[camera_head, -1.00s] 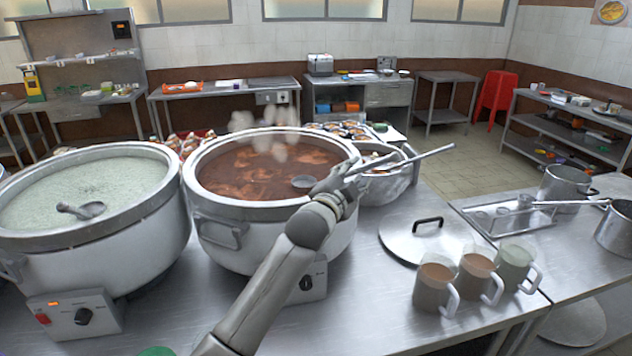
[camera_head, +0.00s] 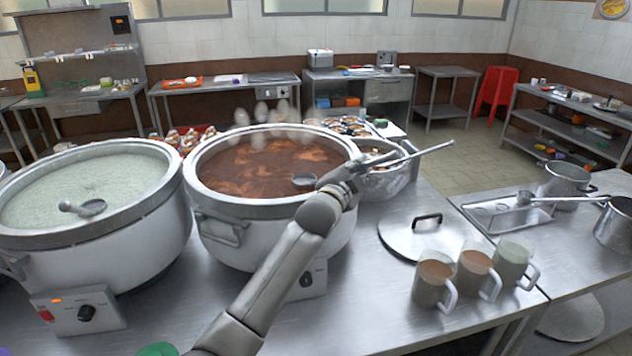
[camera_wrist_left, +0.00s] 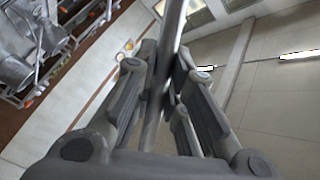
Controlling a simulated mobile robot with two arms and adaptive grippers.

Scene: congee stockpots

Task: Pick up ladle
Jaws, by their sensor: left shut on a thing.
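A ladle has its grey bowl (camera_head: 304,181) over the right-front part of the reddish-brown congee in the middle stockpot (camera_head: 228,208). Its long metal handle (camera_head: 428,152) slopes up to the right, past the pot's rim. My left gripper (camera_head: 352,178) is at the right rim of that pot, shut on the handle. In the left wrist view the fingers (camera_wrist_left: 165,85) close around the metal rod, which runs up between them. The gripper hides part of the handle. I cannot tell whether the bowl touches the congee. My right gripper is not in view.
A pot of pale green congee (camera_head: 150,232) with another ladle (camera_head: 84,208) stands at left. A metal bowl (camera_head: 385,185) sits behind my gripper. A lid (camera_head: 405,240) and several filled glass mugs (camera_head: 433,280) stand right.

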